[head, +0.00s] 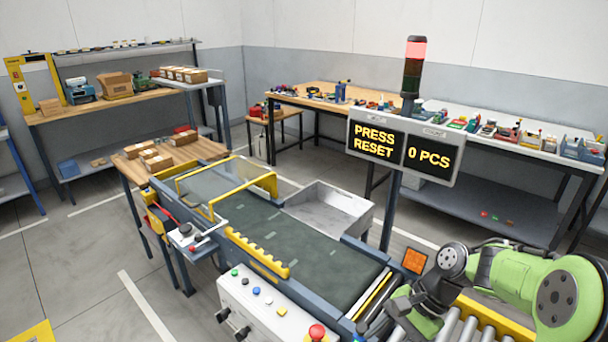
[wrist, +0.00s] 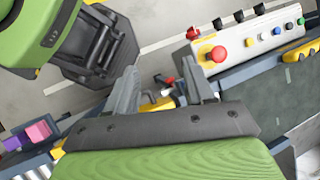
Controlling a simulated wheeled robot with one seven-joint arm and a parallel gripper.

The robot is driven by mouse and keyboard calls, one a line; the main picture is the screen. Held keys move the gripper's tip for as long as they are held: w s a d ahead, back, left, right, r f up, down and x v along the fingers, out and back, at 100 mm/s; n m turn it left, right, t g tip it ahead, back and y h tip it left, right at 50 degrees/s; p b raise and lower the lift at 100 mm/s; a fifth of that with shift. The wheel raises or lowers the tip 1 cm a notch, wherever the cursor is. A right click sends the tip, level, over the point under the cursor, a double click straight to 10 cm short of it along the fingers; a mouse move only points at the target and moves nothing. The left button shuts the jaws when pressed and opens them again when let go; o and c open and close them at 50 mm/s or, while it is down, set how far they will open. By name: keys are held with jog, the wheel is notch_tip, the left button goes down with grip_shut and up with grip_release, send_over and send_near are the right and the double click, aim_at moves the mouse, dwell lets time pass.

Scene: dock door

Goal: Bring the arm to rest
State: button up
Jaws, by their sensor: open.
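My arm, green with dark joints, shows at the lower right of the head view (head: 500,275), bent over a roller section at the conveyor's near end. My gripper (wrist: 160,66) shows in the wrist view with its two grey fingers apart and nothing held between them. Beyond the fingers are the floor and some small red, yellow and dark parts that I cannot make out. In the head view I cannot tell the fingers apart from the rest of the arm.
The control panel (head: 262,308) with a red mushroom button (head: 317,332) is close to the arm; it also shows in the wrist view (wrist: 250,45). The conveyor belt (head: 300,250) is bare. A sign (head: 402,149) reads "PRESS RESET, 0 PCS" under a lit red lamp (head: 416,50).

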jog(key=s+r+n+t+h+p, duration=0.2)
jog(key=s+r+n+t+h, duration=0.4)
jog(key=s+r+n, duration=0.4)
jog(key=s+r+t, duration=0.1)
jog(key=s+r, duration=0.2)
jog(key=s, duration=0.3)
jog(key=shift+a+r, duration=0.3)
jog(key=shift+r, duration=0.1)
dwell(1.5)
